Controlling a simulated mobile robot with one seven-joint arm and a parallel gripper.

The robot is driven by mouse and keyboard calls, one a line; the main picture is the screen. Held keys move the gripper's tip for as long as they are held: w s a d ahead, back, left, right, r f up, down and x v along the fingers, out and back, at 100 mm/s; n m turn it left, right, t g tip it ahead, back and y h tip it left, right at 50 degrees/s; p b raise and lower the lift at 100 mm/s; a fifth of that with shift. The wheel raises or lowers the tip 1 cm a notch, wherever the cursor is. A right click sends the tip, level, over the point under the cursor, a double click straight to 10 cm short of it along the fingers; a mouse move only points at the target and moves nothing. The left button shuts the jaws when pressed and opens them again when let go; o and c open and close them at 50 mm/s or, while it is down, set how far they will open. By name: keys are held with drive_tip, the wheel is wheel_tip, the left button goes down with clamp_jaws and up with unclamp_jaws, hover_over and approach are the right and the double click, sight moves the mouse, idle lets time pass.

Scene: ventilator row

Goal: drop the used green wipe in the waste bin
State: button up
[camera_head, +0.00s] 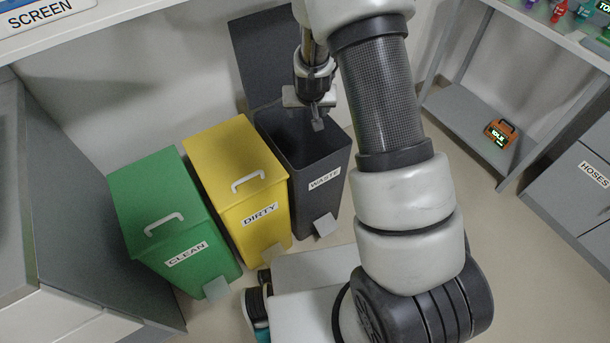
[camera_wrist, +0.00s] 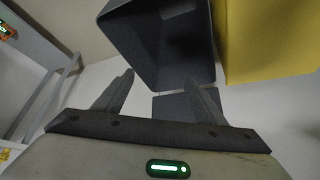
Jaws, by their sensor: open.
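The dark grey waste bin (camera_head: 318,190), labelled WASTE, stands at the right end of a row of bins. Its lid (camera_head: 268,55) is raised against the wall. My gripper (camera_head: 318,118) is over the bin's opening, pointing down. In the wrist view my gripper (camera_wrist: 161,77) has its two fingers apart with nothing between them, and the bin's dark inside (camera_wrist: 165,45) shows beyond the fingertips. The green wipe is not visible in either view; the bin's floor is dark and partly hidden.
The yellow DIRTY bin (camera_head: 238,185) and the green CLEAN bin (camera_head: 170,220) stand closed to the left. A grey shelf (camera_head: 465,130) at the right holds an orange device (camera_head: 501,133). A HOSES cabinet (camera_head: 575,185) stands at far right. Floor between shelf and waste bin is clear.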

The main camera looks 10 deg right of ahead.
drive_tip(key=v, duration=0.5)
drive_tip(key=shift+p, duration=0.4)
drive_tip(key=shift+w, duration=0.1)
drive_tip(key=s+r+y, duration=0.1)
drive_tip(key=s+r, duration=0.4)
drive_tip(key=r, duration=0.4)
drive_tip(key=s+r, duration=0.5)
drive_tip(key=r, duration=0.4)
drive_tip(key=s+d+r+n, duration=0.1)
drive_tip(key=s+r, duration=0.4)
drive_tip(key=s, duration=0.5)
drive_tip(key=s+r, duration=0.5)
drive_tip(key=s, duration=0.4)
wheel_tip(320, 180, up, 23)
drive_tip(key=p, duration=2.3)
drive_tip(key=shift+s+f, duration=0.15)
drive_tip(key=shift+s, duration=0.1)
